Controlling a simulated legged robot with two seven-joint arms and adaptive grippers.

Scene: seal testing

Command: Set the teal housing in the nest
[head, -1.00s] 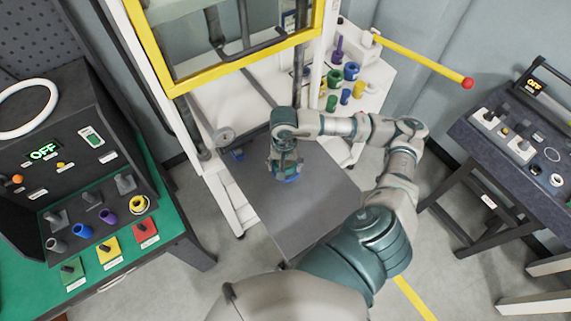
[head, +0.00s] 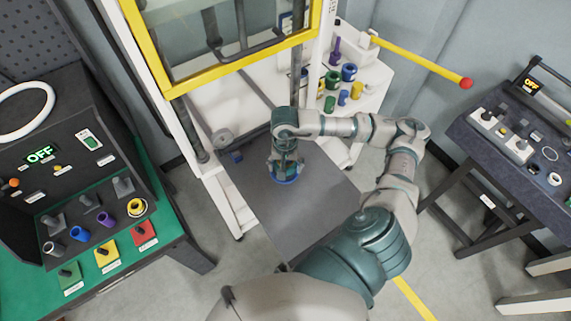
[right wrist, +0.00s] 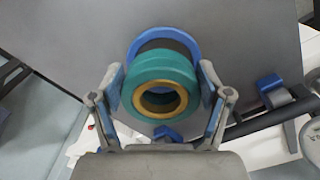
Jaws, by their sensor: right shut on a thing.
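The teal housing (right wrist: 150,72), a round piece with a brass-coloured ring inside, is between the fingers of my right gripper (right wrist: 163,98) in the right wrist view. The gripper is shut on it. A blue ring (right wrist: 146,34), which looks like the nest, shows behind the housing on the grey plate, with a dark band between them. Whether the housing touches the nest, I cannot tell. In the head view my right gripper (head: 285,166) points down over the blue ring (head: 286,181), and mostly hides the housing. My left gripper is not in view.
The grey plate (head: 318,210) is bare around the nest. A yellow-framed guard (head: 240,62) stands above and behind it. A shelf with coloured parts (head: 345,100) and a yellow rod (head: 420,60) are behind right. Control benches flank both sides.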

